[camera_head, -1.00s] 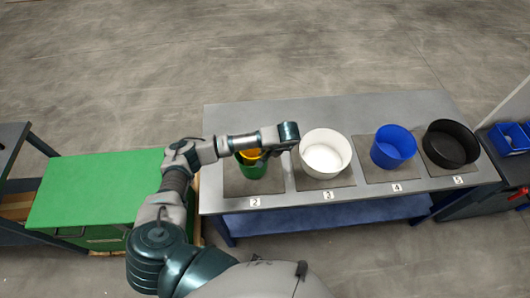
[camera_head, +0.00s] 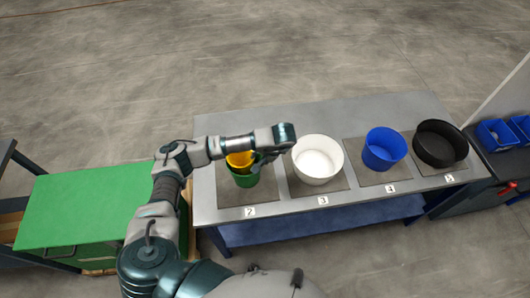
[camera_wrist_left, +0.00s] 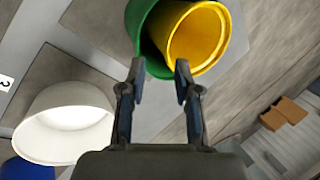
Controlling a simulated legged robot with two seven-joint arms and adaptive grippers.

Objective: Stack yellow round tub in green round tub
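The yellow round tub (camera_head: 240,160) sits inside the green round tub (camera_head: 245,181) on the mat marked 2. In the left wrist view, the yellow tub (camera_wrist_left: 197,35) lies within the rim of the green tub (camera_wrist_left: 138,18), off to one side of its opening. My left gripper (camera_head: 263,160) is at the right side of these tubs. In the wrist view its two fingertips (camera_wrist_left: 159,69) are apart near the rims, with no tub wall clearly clamped between them. My forearm partly hides the tubs in the head view. My right gripper is not in view.
A white tub (camera_head: 318,160), a blue tub (camera_head: 384,148) and a black tub (camera_head: 440,143) stand in a row to the right on the grey table (camera_head: 330,115). A green-topped cabinet (camera_head: 85,205) is at the left. The table's back strip is clear.

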